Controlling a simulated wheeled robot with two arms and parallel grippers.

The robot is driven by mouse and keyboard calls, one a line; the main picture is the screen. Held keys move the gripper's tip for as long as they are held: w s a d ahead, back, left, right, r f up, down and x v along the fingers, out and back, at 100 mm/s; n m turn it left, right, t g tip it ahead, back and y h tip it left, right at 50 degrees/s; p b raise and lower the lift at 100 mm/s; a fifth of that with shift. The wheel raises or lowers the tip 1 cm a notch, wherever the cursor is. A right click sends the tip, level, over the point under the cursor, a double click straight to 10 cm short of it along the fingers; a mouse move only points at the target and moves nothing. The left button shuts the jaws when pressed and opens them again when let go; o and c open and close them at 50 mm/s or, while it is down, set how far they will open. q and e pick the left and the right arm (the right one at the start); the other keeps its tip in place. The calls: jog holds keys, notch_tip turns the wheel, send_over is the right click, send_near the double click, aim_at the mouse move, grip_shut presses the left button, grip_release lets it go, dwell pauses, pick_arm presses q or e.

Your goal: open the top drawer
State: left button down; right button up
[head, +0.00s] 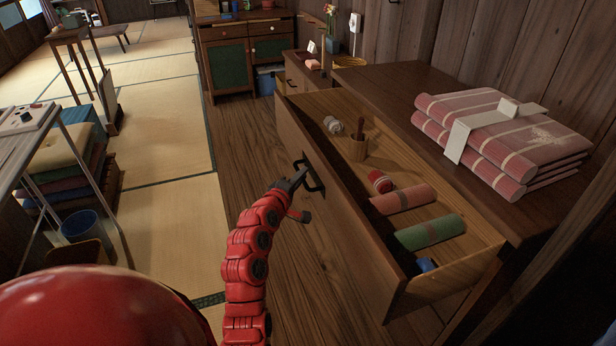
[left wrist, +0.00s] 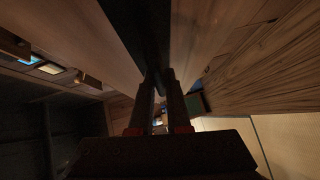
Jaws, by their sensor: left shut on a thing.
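The top drawer (head: 346,217) of the wooden dresser (head: 385,77) stands pulled well out in the head view. Its dark handle (head: 314,178) is on the front panel. My left gripper (head: 300,178) is shut on that handle, with the red arm reaching up from below. In the left wrist view the two fingers (left wrist: 160,85) close around a dark bar, and the wooden drawer front fills the upper part. My right gripper is not in view.
Folded pink striped towels (head: 500,135) with a pale band lie on the dresser top. A green-doored cabinet (head: 229,66) stands at the back.

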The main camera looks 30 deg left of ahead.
pick_arm(q)
jog(key=shift+s+a, duration=0.1)
jog(key=shift+a, duration=0.05)
jog(key=c, duration=0.9)
grip_release()
jog(key=shift+s+d+r+p, duration=0.4)
jog(key=shift+s+p, duration=0.05)
jog(key=shift+s, duration=2.35)
jog(key=shift+s+d+r+p, duration=0.35)
jog(key=shift+s+r+p, duration=0.1)
jog(key=shift+s, duration=2.4)
jog(key=shift+s+d+r+p, duration=0.4)
jog(key=shift+s, duration=2.4)
